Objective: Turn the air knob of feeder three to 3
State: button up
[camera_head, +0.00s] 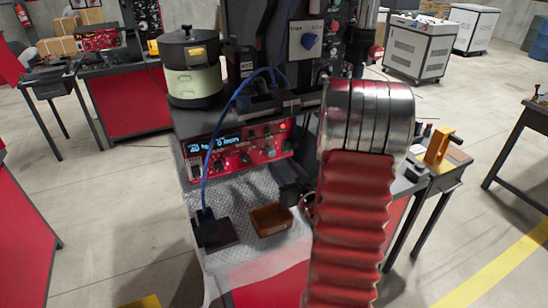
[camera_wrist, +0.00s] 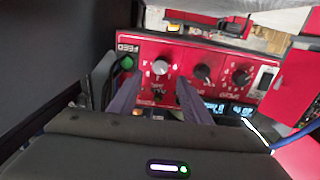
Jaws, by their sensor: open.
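A red feeder control panel (camera_head: 258,148) with a lit display and several knobs stands under the bowl in the head view. In the wrist view the panel (camera_wrist: 185,57) appears upside down. A pale silvery knob (camera_wrist: 160,67) lies ahead of my gripper (camera_wrist: 158,90), between the lines of its two fingers. My gripper is open, and the fingers appear empty. Two black knobs (camera_wrist: 203,73) (camera_wrist: 241,76) lie to the right. A green button (camera_wrist: 127,62) beside the FEED label is near the left finger. Knob labels and pointer settings are too small to read.
The lidded bowl feeder (camera_head: 194,70) stands above the panel. A blue cable (camera_head: 212,135) hangs across the panel's left side. My arm hides much of the right side.

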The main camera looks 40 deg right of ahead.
aim_at(272, 153)
jog(key=x, duration=0.6)
jog(key=shift+w, duration=0.25)
jog(key=shift+c, duration=0.2)
